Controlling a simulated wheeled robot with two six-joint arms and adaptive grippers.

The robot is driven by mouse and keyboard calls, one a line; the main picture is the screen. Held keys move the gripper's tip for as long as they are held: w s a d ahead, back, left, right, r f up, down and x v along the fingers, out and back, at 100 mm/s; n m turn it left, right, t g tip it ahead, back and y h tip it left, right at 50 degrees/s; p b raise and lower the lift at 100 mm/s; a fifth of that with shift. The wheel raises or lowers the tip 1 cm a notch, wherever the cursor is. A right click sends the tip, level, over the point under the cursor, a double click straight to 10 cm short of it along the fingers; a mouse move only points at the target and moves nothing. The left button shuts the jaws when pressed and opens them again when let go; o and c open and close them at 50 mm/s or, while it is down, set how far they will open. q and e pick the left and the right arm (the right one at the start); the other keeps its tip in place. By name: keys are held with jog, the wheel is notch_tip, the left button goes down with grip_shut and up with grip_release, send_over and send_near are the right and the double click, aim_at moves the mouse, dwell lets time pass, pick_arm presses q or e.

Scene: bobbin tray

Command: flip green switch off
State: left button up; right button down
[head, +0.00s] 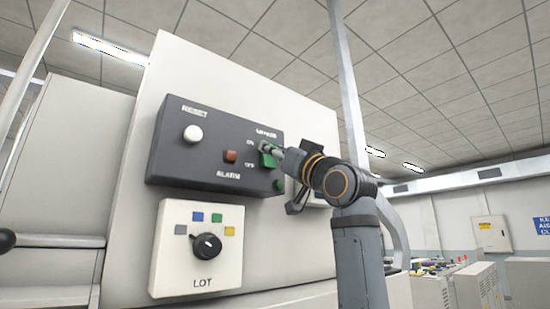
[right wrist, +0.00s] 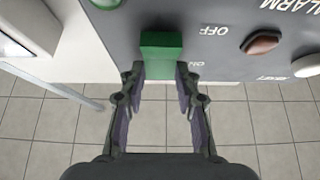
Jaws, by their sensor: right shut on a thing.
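The green switch (head: 269,160) is on the right part of a dark grey control panel (head: 205,175), beside ON and OFF labels. The right wrist view shows it as a green block (right wrist: 161,55) at the fingertips. My right gripper (head: 268,149) reaches in from the right and is shut on the switch. Its two fingers (right wrist: 160,75) lie on either side of the green block in the right wrist view. The fingers partly hide the switch, and I cannot tell which way it is set. My left gripper is not in view.
The panel also carries a white RESET button (head: 193,133), a red-brown ALARM lamp (head: 231,156) and a green round part (head: 279,185) low at the right. Below is a white LOT box (head: 165,272) with a black knob (head: 207,246). Free room lies right of the cabinet.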

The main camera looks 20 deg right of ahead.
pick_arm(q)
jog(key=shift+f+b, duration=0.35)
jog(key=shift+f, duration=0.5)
pick_arm(e)
jog(key=shift+f+t+y, duration=0.25)
jog(key=shift+t+y, duration=0.05)
jog(key=shift+t, duration=0.5)
jog(key=c, duration=1)
grip_release()
jog(key=shift+s, duration=0.1)
jog(key=shift+o, duration=0.2)
jog(key=v, duration=1.2)
